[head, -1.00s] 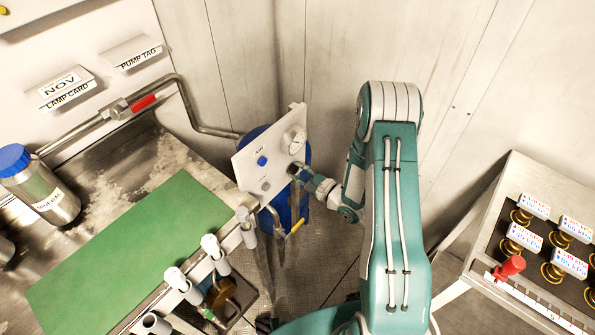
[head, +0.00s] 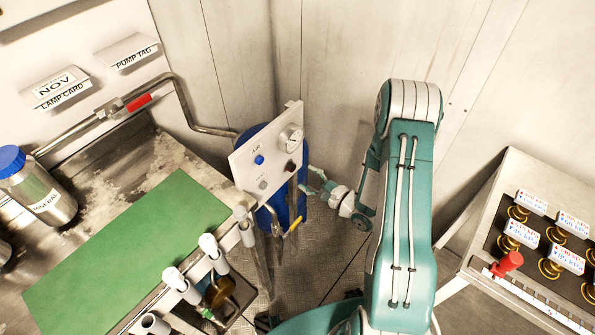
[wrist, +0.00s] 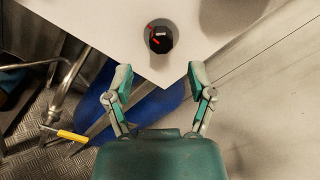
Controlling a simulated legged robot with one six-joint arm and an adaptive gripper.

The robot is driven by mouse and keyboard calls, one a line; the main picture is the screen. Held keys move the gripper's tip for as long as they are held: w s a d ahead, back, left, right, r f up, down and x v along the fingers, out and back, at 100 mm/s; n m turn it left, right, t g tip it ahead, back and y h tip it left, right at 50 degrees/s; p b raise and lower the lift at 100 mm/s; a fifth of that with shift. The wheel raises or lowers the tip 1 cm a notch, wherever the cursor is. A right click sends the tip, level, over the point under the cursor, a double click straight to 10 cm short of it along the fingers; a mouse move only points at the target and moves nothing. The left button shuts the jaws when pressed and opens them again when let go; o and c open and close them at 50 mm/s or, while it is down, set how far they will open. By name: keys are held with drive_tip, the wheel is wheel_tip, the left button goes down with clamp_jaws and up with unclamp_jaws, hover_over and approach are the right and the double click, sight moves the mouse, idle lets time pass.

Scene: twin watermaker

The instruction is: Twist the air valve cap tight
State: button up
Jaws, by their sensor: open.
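A white panel (head: 248,178) marked AIR stands in front of a blue cylinder (head: 303,200). It carries a dark knob (head: 290,166) at its right side, a blue knob (head: 259,160) and a small grey knob (head: 262,184). I cannot tell for sure which one is the air valve cap. In the wrist view the dark knob (wrist: 160,38) is black, with red marks and a small label, on a grey round base. My gripper (head: 309,179) is open and empty, just right of the panel. In the wrist view its fingertips (wrist: 160,74) are spread below the dark knob, apart from it.
A round gauge (head: 291,138) sits above the dark knob. A yellow-handled valve (head: 294,226) is below the panel. A bench with a green mat (head: 130,250) is at left. A rack with a red handle (head: 508,262) is at right. Bare wall lies behind my arm.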

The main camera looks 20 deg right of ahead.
drive_tip(key=v, duration=0.7)
drive_tip(key=shift+d, duration=0.15)
drive_tip(key=w+d+r+n+g+h, duration=0.2)
drive_tip(key=w+r+n+g+h, duration=0.1)
drive_tip(key=w+r+n+h, duration=0.4)
wheel_tip(320, 180, up, 11)
drive_tip(key=s+d+n+h, duration=0.1)
drive_tip(key=s+n+h, duration=0.1)
drive_tip(key=n+h, duration=0.25)
drive_tip(key=s+a+r+n+g, duration=0.2)
drive_tip(key=s+a+r, duration=0.1)
drive_tip(key=s, duration=0.4)
drive_tip(key=s+a+r+n+g, duration=0.2)
drive_tip(key=s+a+r+n, duration=0.1)
drive_tip(key=s, duration=0.5)
drive_tip(key=s+a+r+n+g, duration=0.2)
drive_tip(key=s+a+r+n, duration=0.1)
drive_tip(key=s, duration=0.5)
wheel_tip(320, 180, up, 3)
drive_tip(key=shift+a+f+y, duration=0.1)
drive_tip(key=shift+a+y, duration=0.35)
drive_tip(key=shift+a, duration=0.25)
